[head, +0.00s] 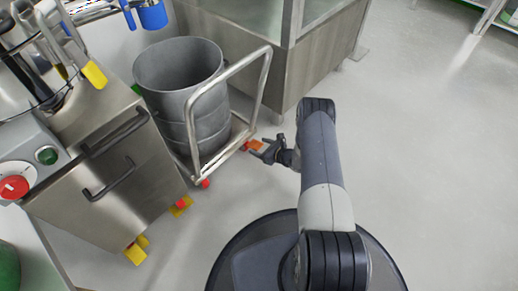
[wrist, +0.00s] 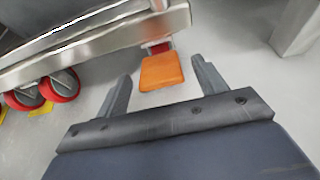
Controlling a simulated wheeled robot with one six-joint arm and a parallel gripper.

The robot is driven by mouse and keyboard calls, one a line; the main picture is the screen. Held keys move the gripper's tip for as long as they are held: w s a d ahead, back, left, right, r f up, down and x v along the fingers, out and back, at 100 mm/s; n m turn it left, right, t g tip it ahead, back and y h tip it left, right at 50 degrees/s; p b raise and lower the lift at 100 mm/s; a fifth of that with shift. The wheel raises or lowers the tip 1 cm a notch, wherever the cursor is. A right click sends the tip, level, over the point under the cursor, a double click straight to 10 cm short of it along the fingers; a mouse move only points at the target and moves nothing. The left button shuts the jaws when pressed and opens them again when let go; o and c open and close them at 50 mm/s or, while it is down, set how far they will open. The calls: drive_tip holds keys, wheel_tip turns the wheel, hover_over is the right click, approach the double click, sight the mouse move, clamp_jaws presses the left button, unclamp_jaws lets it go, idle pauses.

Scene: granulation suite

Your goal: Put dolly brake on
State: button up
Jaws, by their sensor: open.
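The dolly (head: 221,160) is a steel frame with a push handle and red wheels, and it carries a grey drum (head: 178,85). An orange brake pedal (head: 256,145) sticks out from the dolly's near right corner. In the wrist view the orange pedal (wrist: 162,72) lies just beyond and between my fingers, below the steel dolly edge (wrist: 95,38). My gripper (head: 266,150) is open and empty beside the pedal. It also shows open in the wrist view (wrist: 163,82). I cannot tell whether a finger touches the pedal.
A steel cabinet (head: 115,180) with yellow-footed casters stands left of the dolly. A steel-sided bench (head: 320,50) stands behind it, and its base (wrist: 298,28) is at the upper right in the wrist view. The floor to the right (head: 430,150) is clear.

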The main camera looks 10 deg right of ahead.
drive_tip(key=shift+w+a+f, duration=0.2)
drive_tip(key=shift+w+a, duration=0.15)
drive_tip(key=shift+w, duration=0.05)
drive_tip(key=c, duration=1)
drive_tip(key=shift+s+d+f+t+y, duration=0.1)
drive_tip(key=shift+f+t+y, duration=0.2)
drive_tip(key=shift+f+t, duration=0.1)
drive_tip(key=shift+f+t+y, duration=0.3)
drive_tip(key=shift+t+y, duration=0.15)
drive_tip(key=shift+t, duration=0.2)
drive_tip(key=shift+f+t+y, duration=0.25)
drive_tip(key=shift+t+y, duration=0.2)
drive_tip(key=shift+t, duration=0.2)
